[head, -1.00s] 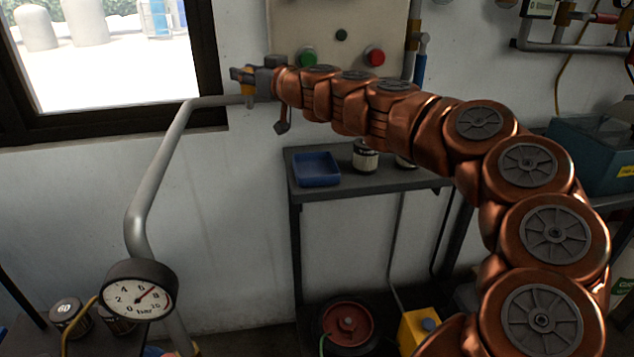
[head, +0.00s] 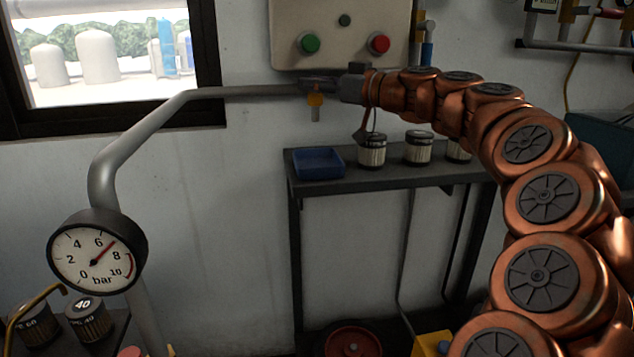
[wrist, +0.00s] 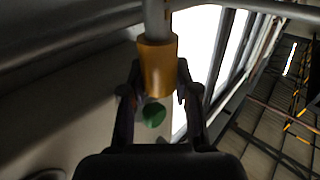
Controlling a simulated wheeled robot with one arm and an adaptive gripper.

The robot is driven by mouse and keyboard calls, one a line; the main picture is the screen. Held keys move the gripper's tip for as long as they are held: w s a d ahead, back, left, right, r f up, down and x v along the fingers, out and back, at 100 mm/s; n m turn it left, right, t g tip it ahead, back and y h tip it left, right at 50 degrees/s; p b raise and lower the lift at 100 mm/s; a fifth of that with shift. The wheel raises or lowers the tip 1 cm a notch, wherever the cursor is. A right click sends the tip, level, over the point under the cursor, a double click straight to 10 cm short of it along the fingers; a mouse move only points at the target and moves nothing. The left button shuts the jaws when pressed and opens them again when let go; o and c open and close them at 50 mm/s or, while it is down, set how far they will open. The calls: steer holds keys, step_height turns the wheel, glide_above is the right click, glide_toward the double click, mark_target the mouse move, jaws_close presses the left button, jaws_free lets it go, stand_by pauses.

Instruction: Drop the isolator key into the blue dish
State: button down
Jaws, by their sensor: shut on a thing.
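My gripper (head: 318,86) is shut on the isolator key, which has an orange-yellow collar (head: 315,99) and a grey shaft hanging straight down. In the wrist view the collar (wrist: 158,68) sits between the two dark fingers, with the grey shaft running from it to the top edge. The blue dish (head: 318,162) is a shallow square tray on the dark shelf table. In the head view the key hangs above the dish with a clear gap; how far in front or behind it is, I cannot tell. No contents show in the dish.
Several canisters (head: 418,148) stand right of the dish on the dark table (head: 400,177). A grey pipe (head: 140,130) with a pressure gauge (head: 97,252) is at left, its upper run passing behind my gripper. A wall panel (head: 342,25) with green and red buttons is above.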

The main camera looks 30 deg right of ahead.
step_height(320, 180, down, 8)
steer(key=d+b, duration=0.2)
steer(key=b, duration=0.1)
steer(key=shift+s+r, duration=0.15)
steer(key=shift+r, duration=0.1)
stand_by(0.3)
steer(key=c, duration=0.8)
jaws_free()
steer(key=shift+s, duration=0.1)
steer(key=v, duration=1.1)
steer(key=shift+s+d, duration=0.15)
steer(key=shift+s, duration=0.25)
